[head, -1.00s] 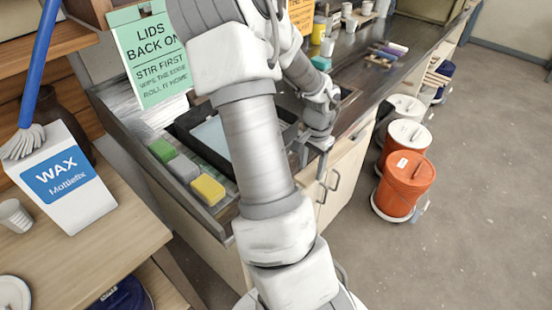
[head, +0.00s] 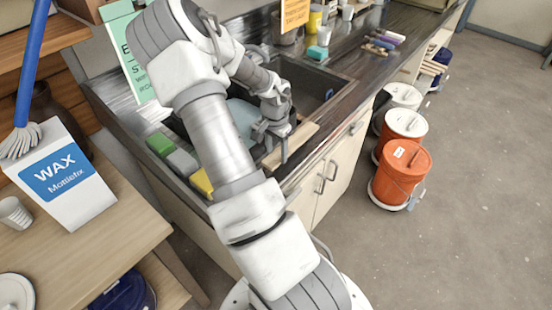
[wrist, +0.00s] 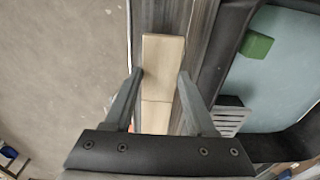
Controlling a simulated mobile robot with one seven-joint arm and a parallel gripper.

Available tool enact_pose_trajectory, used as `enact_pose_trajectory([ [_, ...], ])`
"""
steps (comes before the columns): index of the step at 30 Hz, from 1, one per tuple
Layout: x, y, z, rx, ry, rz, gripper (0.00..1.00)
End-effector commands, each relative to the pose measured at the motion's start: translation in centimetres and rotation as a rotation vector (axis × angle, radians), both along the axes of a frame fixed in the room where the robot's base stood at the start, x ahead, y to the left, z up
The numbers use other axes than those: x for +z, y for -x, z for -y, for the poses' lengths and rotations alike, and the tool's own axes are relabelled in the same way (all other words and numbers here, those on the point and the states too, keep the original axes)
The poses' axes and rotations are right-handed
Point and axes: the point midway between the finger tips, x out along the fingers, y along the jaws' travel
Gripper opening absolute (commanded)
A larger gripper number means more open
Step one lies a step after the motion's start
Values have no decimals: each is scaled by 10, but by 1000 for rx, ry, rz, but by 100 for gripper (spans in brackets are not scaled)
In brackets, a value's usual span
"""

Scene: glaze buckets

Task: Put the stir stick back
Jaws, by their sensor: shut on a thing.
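The stir stick (wrist: 163,65) is a flat, pale wooden piece. In the wrist view it lies between the two fingers of my gripper (wrist: 162,92), which is shut on it. In the head view the stick (head: 293,143) shows as a tan strip beside my gripper (head: 272,148), over the counter's front edge by the sink. The near end of the stick is partly hidden by the gripper.
The dark sink (head: 322,78) is behind my gripper. Green (head: 160,144) and yellow (head: 201,183) sponges lie left of my arm. Orange buckets (head: 400,178) stand on the floor at right. A wax box (head: 62,172) stands on the left table. Floor at far right is clear.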

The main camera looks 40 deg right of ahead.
Motion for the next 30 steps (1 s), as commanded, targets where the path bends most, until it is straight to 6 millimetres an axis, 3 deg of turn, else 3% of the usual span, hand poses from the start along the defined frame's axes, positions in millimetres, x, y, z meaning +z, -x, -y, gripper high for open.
enact_pose_trajectory([
  [11, -39, -2, -1, -1, -1, -1, 0],
  [23, -46, -2, -1, 0, 0, 1, 0],
  [24, -44, -2, -1, 0, 0, 1, 64],
  [28, -44, -2, -1, 0, 0, 0, 86],
  [30, -44, -2, -1, 0, 0, 0, 86],
])
